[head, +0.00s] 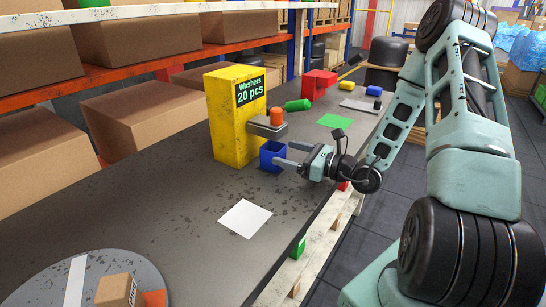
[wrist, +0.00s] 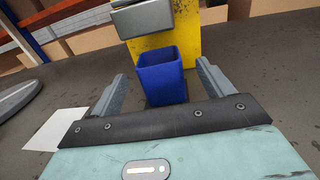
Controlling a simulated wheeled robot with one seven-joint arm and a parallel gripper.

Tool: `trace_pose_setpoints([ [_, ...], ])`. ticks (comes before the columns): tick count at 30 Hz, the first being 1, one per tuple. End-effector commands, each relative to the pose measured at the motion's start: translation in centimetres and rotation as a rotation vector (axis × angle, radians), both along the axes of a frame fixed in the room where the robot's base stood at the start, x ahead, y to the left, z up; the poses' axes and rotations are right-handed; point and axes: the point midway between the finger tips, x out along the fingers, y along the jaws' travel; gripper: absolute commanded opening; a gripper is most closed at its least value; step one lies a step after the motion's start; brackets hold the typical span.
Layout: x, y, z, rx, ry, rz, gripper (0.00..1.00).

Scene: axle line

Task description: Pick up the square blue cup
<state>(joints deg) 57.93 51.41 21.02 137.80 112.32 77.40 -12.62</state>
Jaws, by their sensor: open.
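The square blue cup (head: 272,155) stands upright on the dark table, in front of the yellow washer dispenser (head: 236,115). In the wrist view the cup (wrist: 162,80) is ahead of my gripper, between the lines of its two fingers. My gripper (head: 284,154) is open and reaches toward the cup from the right, low over the table. In the wrist view the fingers (wrist: 162,85) are on either side of the cup's lower part, with gaps showing. I cannot tell how far the tips reach along it.
A green cup (head: 297,105) lies behind, near a red block (head: 318,84). A white square (head: 244,218) lies on clear table in front.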

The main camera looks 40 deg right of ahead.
Motion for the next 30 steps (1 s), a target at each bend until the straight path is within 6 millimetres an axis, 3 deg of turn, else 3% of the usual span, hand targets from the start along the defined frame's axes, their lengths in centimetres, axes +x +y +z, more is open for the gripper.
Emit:
trace_pose_setpoints([
  [18,6.1,3.1,0.3,0.000,-0.001,0.002,0.80],
  [27,6.5,3.2,0.1,0.000,0.000,0.000,0.80],
  [30,6.5,3.2,0.1,0.000,0.000,0.000,0.52],
])
